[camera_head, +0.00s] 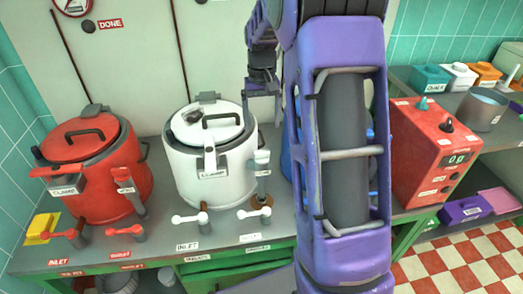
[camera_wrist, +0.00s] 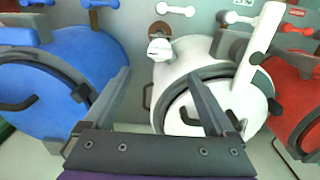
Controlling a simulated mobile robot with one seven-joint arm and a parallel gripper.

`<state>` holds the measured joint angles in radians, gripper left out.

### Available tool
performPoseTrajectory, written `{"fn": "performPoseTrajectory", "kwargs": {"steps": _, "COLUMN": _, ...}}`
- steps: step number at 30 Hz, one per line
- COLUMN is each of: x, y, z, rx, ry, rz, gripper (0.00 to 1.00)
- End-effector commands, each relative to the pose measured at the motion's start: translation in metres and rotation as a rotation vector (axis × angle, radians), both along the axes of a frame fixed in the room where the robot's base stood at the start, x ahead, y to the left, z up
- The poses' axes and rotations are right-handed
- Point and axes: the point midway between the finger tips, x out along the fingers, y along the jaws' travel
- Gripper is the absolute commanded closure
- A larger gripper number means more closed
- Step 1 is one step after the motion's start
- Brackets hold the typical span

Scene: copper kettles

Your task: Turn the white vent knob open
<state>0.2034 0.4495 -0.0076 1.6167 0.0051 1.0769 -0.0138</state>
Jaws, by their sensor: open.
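The white kettle (camera_head: 200,170) stands on the counter in the middle of the head view, with a grey-rimmed lid and a white clamp. The white vent knob (camera_head: 262,157) is a white cap on a grey post at the kettle's right side. In the wrist view the vent knob (camera_wrist: 160,49) is left of the white kettle body (camera_wrist: 192,50), near a brown round fitting. My gripper (camera_head: 263,98) is open and empty, above and behind the vent knob in the head view. In the wrist view its two fingers (camera_wrist: 160,77) spread below the knob, apart from it.
A red kettle (camera_head: 100,180) stands to the left. A blue kettle (camera_wrist: 65,85) is on the other side, mostly hidden by my arm in the head view. White levers (camera_head: 190,218) stand in front of the white kettle. A red control box (camera_head: 430,155) is at right.

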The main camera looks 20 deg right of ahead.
Motion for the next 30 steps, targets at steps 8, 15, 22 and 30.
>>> {"fn": "performPoseTrajectory", "kwargs": {"steps": 8, "x": -0.001, "y": 0.000, "z": -0.064, "rx": 0.000, "ry": 0.003, "rz": -0.001, "gripper": 0.10}}
{"fn": "performPoseTrajectory", "kwargs": {"steps": 15, "x": 0.000, "y": 0.000, "z": -0.098, "rx": -0.001, "ry": 0.000, "rz": -0.001, "gripper": 0.10}}
{"fn": "performPoseTrajectory", "kwargs": {"steps": 22, "x": 0.000, "y": 0.000, "z": -0.108, "rx": -0.001, "ry": -0.001, "rz": -0.001, "gripper": 0.10}}
{"fn": "performPoseTrajectory", "kwargs": {"steps": 30, "x": 0.000, "y": 0.000, "z": -0.107, "rx": -0.001, "ry": -0.001, "rz": -0.001, "gripper": 0.21}}
